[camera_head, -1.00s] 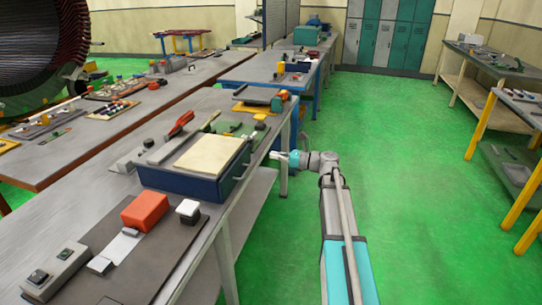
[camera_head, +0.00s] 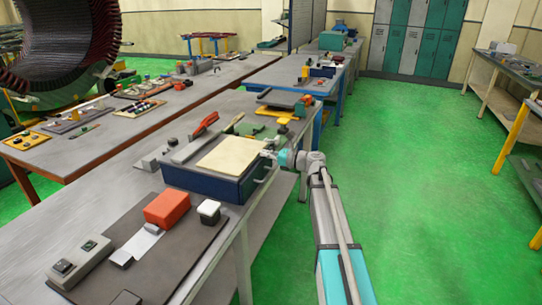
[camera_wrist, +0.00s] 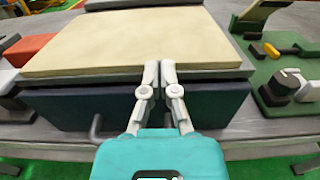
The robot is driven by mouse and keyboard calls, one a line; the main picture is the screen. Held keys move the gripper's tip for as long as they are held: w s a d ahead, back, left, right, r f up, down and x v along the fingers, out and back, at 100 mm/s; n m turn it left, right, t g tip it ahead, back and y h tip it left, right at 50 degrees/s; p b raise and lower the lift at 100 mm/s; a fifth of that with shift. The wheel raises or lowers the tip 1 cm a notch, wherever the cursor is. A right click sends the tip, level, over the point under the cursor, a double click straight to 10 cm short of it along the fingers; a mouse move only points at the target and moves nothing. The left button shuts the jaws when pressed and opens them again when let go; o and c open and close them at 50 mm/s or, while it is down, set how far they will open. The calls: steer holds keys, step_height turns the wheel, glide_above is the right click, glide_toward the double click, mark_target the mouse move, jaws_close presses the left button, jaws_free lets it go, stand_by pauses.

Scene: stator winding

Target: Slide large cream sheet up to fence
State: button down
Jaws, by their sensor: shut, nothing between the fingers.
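The large cream sheet (camera_head: 228,154) lies flat on top of a dark blue box-like unit (camera_head: 205,184) on the workbench. In the wrist view the cream sheet (camera_wrist: 120,40) fills the upper middle. A grey raised bar (camera_head: 195,146), perhaps the fence, runs along the sheet's left side in the head view. My gripper (camera_head: 268,152) is at the sheet's right edge. In the wrist view my gripper (camera_wrist: 159,66) has its fingertips together and empty, at the sheet's near edge. I cannot tell whether they touch it.
A handle (camera_head: 264,172) sticks out of the blue unit's front. An orange block (camera_head: 167,208) and a white-topped block (camera_head: 209,211) stand nearer on the bench. A green fixture (camera_wrist: 285,70) lies right of the unit in the wrist view. Green floor right of the bench is clear.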

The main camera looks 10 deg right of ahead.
mark_target(253, 151)
steer(key=shift+w+a, duration=0.1)
steer(key=shift+a, duration=0.05)
steer(key=x, duration=0.5)
steer(key=shift+w+a+r, duration=0.15)
steer(key=shift+w+a, duration=0.05)
steer(key=shift+a, duration=0.1)
steer(key=shift+a, duration=0.1)
stand_by(0.4)
steer(key=shift+s+d, duration=0.3)
steer(key=shift+d, duration=0.15)
steer(key=v, duration=1.3)
steer(key=shift+s+d, duration=0.2)
steer(key=shift+d, duration=0.1)
